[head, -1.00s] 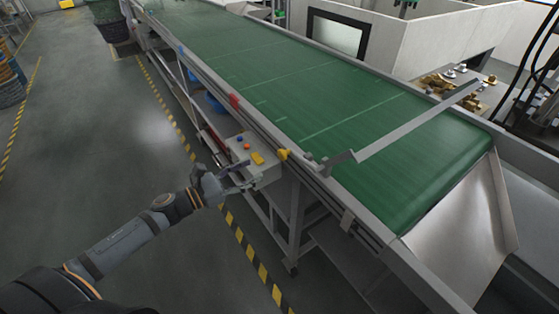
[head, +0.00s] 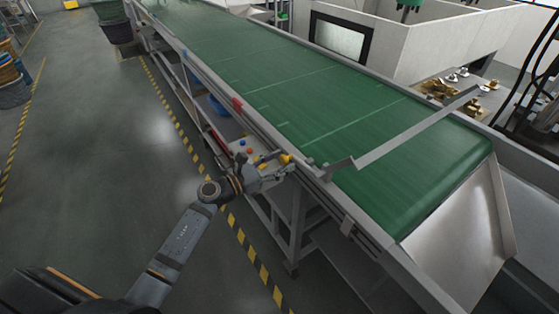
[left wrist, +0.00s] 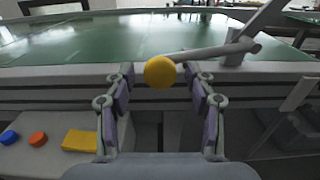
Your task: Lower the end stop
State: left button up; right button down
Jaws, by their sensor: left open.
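The end stop (head: 405,133) is a grey bar that reaches across the green belt near its front end. It also shows in part in the left wrist view (left wrist: 262,20). Its lever ends in a yellow ball knob (head: 286,159) at the belt's near side. In the left wrist view the yellow knob (left wrist: 160,72) lies between my open fingertips, with the grey lever running right from it. My left gripper (head: 279,168) is at the knob; I cannot tell whether a finger touches it. My right gripper is not in view.
A control box with blue, orange and yellow buttons (left wrist: 78,141) sits left of the gripper. The conveyor's side rail (head: 330,192) runs just beyond the knob. A metal chute (head: 465,225) is at the belt's end.

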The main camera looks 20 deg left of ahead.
pick_arm(q)
grip_shut()
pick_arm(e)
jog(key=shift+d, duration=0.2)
